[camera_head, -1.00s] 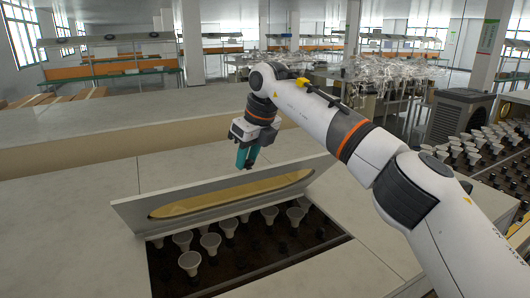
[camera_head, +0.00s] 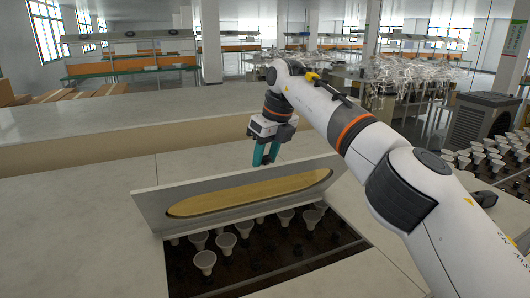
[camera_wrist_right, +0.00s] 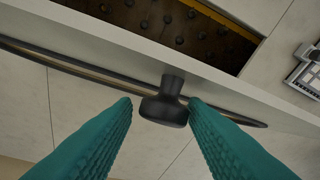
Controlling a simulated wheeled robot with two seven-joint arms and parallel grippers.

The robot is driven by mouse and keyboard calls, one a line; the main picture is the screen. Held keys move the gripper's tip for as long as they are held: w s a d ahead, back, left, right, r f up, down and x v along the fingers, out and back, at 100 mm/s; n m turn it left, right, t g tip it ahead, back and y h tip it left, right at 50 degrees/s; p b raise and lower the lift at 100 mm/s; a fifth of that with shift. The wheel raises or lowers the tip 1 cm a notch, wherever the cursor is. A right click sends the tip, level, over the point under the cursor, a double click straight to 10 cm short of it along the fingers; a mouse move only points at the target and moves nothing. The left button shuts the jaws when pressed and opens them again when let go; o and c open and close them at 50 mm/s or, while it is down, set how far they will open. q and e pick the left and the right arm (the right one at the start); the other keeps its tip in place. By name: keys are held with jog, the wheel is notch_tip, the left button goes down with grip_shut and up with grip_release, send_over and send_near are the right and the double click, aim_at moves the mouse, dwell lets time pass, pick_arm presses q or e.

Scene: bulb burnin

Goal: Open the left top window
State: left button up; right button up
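The window is a pale hinged panel (camera_head: 150,207) with a yellow oval pane (camera_head: 240,196). It stands tilted up behind an opening with bulbs in it. In the right wrist view the panel's edge (camera_wrist_right: 225,80) crosses the picture, with a black knob (camera_wrist_right: 165,108) on its face. My right gripper (camera_head: 265,160) is behind the panel's top edge. Its teal fingers (camera_wrist_right: 160,106) are spread on either side of the knob. The right finger lies close to the knob or touches it; a gap shows at the left finger. My left gripper is out of view.
Several white bulbs (camera_head: 205,262) stand in the dark opening below the panel. More bulbs (camera_head: 490,158) stand on a rack at the right. The counter left of the panel (camera_head: 70,230) is clear. A raised ledge (camera_head: 110,120) runs behind.

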jog(key=shift+o, duration=0.8)
jog(key=shift+w, duration=0.25)
jog(key=shift+w+f, duration=0.1)
jog(key=shift+w, duration=0.15)
jog(key=shift+s+r, duration=0.25)
jog(key=shift+r, duration=0.15)
jog(key=shift+v, duration=2.05)
jog(key=s+d+b, duration=0.7)
jog(key=d+b, duration=0.3)
jog(key=b, duration=0.6)
jog(key=shift+f, duration=0.1)
